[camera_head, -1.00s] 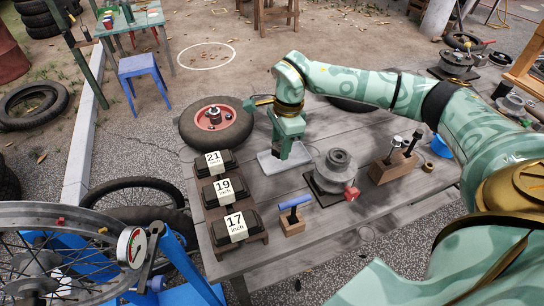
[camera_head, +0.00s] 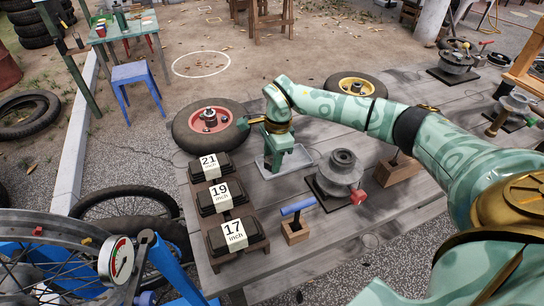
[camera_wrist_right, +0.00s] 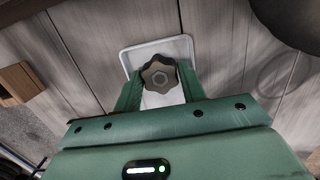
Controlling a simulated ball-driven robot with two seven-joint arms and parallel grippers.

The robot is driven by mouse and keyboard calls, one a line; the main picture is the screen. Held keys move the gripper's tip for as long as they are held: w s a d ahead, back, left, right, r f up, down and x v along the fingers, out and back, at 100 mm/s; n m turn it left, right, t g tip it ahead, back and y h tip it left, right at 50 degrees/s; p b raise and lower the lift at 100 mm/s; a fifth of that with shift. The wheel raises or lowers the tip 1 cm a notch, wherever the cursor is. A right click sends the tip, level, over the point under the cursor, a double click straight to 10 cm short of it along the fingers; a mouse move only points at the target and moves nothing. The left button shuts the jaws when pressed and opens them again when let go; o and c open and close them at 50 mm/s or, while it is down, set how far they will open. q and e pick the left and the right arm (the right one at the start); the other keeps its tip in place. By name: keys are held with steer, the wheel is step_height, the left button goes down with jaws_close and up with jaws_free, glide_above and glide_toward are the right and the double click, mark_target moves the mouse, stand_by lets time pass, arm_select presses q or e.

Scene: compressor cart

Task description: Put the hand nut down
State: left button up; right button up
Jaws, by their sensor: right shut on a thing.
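The hand nut (camera_wrist_right: 160,76) is a dark, lobed knob with a round centre, seen between the two green fingers in the right wrist view. My right gripper (camera_head: 277,168) is shut on it, over the white tray (camera_head: 312,157). The tray's pale rim (camera_wrist_right: 152,43) shows behind the nut in the wrist view. In the head view the gripper hides the nut. I cannot tell whether the nut touches the tray floor. My left gripper is not in view.
A red-hubbed wheel (camera_head: 210,121) lies left of the tray. A grey round machine part (camera_head: 341,172) stands right of it. Number blocks (camera_head: 226,193) stand at front left, a blue-handled tool (camera_head: 297,206) at the front. A wooden block (camera_head: 398,170) sits further right.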

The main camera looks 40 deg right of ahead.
steer(key=o, duration=0.8)
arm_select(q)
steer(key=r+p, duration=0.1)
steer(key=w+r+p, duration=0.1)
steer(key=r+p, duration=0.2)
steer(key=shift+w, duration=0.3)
arm_select(e)
steer(key=r, duration=0.4)
steer(key=d+r, duration=0.1)
steer(key=r, duration=0.7)
steer(key=shift+s+d, duration=0.15)
